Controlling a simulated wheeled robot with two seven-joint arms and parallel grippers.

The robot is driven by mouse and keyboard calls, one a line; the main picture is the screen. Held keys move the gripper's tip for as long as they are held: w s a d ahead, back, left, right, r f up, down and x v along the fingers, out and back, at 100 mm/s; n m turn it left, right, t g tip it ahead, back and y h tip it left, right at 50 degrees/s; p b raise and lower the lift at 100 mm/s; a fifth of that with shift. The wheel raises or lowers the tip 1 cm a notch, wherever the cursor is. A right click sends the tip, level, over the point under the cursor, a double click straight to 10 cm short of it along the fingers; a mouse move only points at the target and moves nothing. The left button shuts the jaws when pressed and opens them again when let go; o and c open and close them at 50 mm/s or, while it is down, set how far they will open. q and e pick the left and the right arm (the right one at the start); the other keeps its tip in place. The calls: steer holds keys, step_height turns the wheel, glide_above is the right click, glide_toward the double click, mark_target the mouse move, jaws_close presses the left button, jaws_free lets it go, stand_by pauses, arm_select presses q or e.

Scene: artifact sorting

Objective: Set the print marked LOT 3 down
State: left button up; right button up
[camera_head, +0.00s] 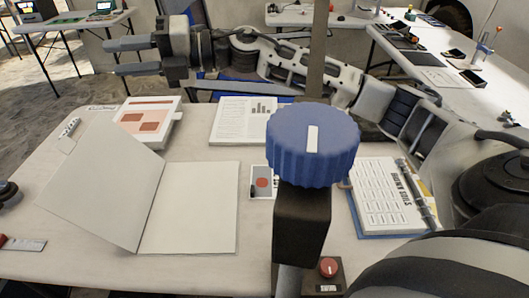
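My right gripper (113,57) is raised beyond the far left part of the table, its two fingers apart and pointing left. Nothing shows between them. My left gripper is not in view. I cannot read LOT 3 on anything. A small white print with a red mark (262,183) lies mid-table, partly hidden by the blue knob. A sheet with orange-red blocks (143,118) lies at the back left of the table. A page with a bar chart (240,122) lies at the back middle.
A blank open folder (193,212) covers the left middle of the table (60,215), its left cover raised. A large blue knob (312,146) on a dark post blocks the centre. A ring-bound chart (388,200) lies right. A red button box (328,271) sits in front.

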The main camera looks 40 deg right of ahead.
steer(key=s+f+n+g+h, duration=0.1)
steer(key=s+f+g+h, duration=0.35)
steer(key=f, duration=0.45)
steer(key=m+g+h+p, duration=0.1)
steer(key=m+g+h, duration=0.3)
steer(key=m+h, duration=0.55)
glide_above(253, 185)
step_height(253, 185, down, 20)
steer(key=shift+r+n+h, duration=0.1)
steer(key=shift+n+h, duration=1)
steer(key=shift+n, duration=0.05)
steer(key=shift+w+f+p, duration=0.1)
steer(key=shift+f+p, duration=0.3)
steer(key=shift+f, duration=2.4)
jaws_close()
